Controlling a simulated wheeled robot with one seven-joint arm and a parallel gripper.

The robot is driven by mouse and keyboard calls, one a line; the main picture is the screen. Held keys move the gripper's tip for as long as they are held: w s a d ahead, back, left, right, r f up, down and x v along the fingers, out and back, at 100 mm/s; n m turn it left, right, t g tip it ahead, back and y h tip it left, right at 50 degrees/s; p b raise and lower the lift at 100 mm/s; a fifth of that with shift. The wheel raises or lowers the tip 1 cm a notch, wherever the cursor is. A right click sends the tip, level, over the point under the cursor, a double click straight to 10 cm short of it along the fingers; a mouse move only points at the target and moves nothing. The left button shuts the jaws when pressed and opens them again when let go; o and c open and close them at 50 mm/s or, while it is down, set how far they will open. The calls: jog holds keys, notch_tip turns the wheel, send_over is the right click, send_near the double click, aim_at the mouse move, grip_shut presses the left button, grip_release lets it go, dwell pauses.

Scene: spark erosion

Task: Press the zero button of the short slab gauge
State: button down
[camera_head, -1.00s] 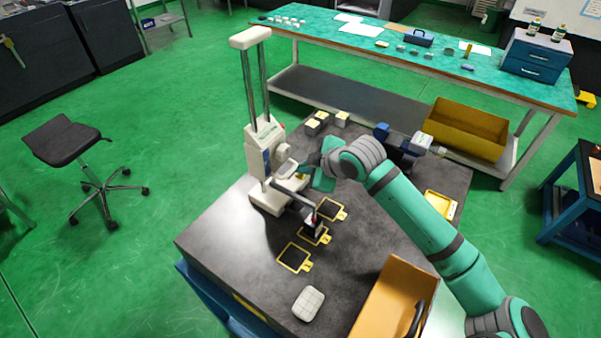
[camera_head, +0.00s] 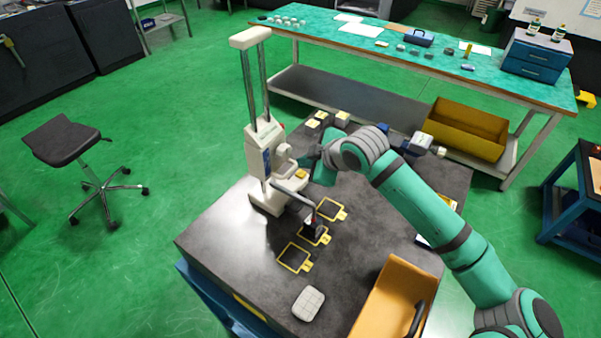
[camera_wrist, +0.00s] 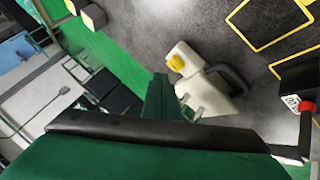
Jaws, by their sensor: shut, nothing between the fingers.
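The gauge (camera_head: 258,160) is a cream column unit with two tall rods, standing on the dark table in the head view. Its yellow button (camera_head: 301,174) sits on a cream part at its front right; the yellow button also shows in the wrist view (camera_wrist: 175,63). Its black bent arm ends in a red tip (camera_wrist: 307,107) at a dark block with a white label (camera_wrist: 290,103). I cannot tell whether tip and block touch. My gripper (camera_wrist: 160,80) is shut and empty, close to the cream part, with its end apart from the button in the wrist picture.
Yellow-framed pads (camera_head: 294,257) lie in front of the gauge. A pale ribbed block (camera_head: 308,304) and an orange bin (camera_head: 385,300) stand at the table's front. Small blocks (camera_head: 318,120) sit behind, partly hidden by my arm. Bare table lies front left.

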aim_at(304, 178)
jog(key=shift+r, duration=2.25)
